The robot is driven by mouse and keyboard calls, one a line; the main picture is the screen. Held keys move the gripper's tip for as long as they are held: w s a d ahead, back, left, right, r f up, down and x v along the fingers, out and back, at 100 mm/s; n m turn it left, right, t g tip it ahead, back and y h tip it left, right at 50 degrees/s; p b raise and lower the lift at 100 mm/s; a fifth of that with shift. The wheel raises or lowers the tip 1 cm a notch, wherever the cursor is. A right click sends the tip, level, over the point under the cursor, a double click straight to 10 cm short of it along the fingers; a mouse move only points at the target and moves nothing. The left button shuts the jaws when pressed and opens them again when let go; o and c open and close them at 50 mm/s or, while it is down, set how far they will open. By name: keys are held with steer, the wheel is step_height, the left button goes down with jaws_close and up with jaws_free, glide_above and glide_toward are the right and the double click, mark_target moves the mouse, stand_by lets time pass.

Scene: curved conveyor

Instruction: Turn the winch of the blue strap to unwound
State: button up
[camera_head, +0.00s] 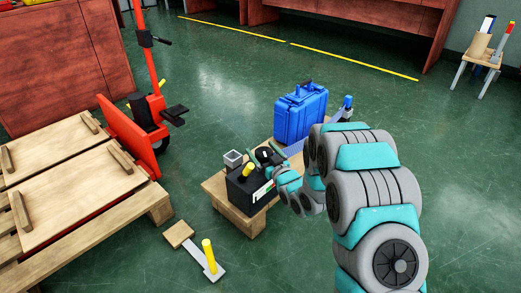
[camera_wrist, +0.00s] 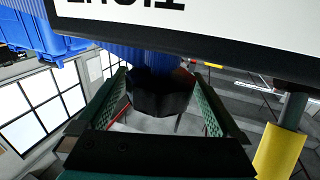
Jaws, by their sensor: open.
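The blue strap (camera_head: 293,149) runs across the low wooden table beside the blue case. In the wrist view a ribbed blue band (camera_wrist: 150,60) and a dark angular piece (camera_wrist: 160,95), possibly the winch, show between the fingers. My gripper (camera_head: 268,158) is at the black box (camera_head: 243,188), in front of the blue case. In the wrist view my gripper (camera_wrist: 162,88) is open, with a finger on each side of the dark piece. Contact cannot be told. My arm and gripper hide much of the winch area in the head view.
The blue case (camera_head: 300,113) stands just behind. A yellow handle (camera_head: 247,171) is on the black box, and a yellow cylinder (camera_wrist: 278,150) is close at right in the wrist view. A wooden pallet (camera_head: 150,205) stands left. Open green floor lies behind.

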steer(key=shift+w+a, duration=0.35)
steer(key=shift+w, duration=0.3)
steer(key=shift+c, duration=0.2)
steer(key=c, duration=1.2)
